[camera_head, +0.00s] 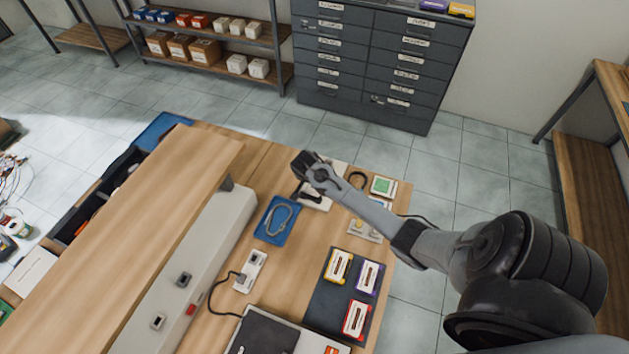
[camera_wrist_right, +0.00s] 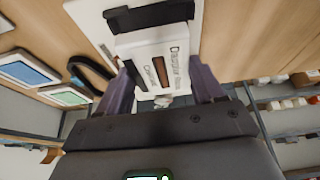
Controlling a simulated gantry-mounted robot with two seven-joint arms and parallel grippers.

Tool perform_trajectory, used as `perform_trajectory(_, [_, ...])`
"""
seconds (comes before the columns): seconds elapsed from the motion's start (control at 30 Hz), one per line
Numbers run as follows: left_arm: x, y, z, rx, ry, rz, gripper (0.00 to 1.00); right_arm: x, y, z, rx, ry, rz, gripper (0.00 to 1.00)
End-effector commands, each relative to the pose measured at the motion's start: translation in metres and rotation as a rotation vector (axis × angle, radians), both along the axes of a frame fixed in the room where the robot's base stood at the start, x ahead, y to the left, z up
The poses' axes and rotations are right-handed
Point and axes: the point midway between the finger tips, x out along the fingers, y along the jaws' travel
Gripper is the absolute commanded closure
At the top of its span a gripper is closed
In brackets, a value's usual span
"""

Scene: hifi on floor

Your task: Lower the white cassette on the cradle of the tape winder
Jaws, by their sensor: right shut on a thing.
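The white cassette (camera_wrist_right: 150,45) is between the two fingers of my right gripper (camera_wrist_right: 160,78), which is shut on it; its brown window and printed label show in the right wrist view. The tape winder (camera_wrist_right: 90,22) is a white device with a black cradle part (camera_wrist_right: 150,16), right at the cassette's far end. I cannot tell whether the cassette touches the cradle. In the head view my right gripper (camera_head: 305,165) is over the tape winder (camera_head: 318,203) and hides much of it; the cassette is hidden there. My left gripper is not in view.
A dark mat (camera_head: 322,305) with yellow (camera_head: 338,265), purple (camera_head: 368,277) and red (camera_head: 355,317) cassettes lies at the front right. A blue tray (camera_head: 268,235) with a coiled cable and a power strip (camera_head: 250,272) lie left of it. A raised wooden shelf (camera_head: 150,220) bounds the left.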

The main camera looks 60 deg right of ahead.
Motion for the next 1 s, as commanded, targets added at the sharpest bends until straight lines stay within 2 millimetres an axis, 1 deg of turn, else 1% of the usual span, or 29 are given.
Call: perform_trajectory(1.0, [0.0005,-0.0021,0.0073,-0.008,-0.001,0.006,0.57,0.0007,0.0009,-0.0016,0.000,0.000,0.000,0.63])
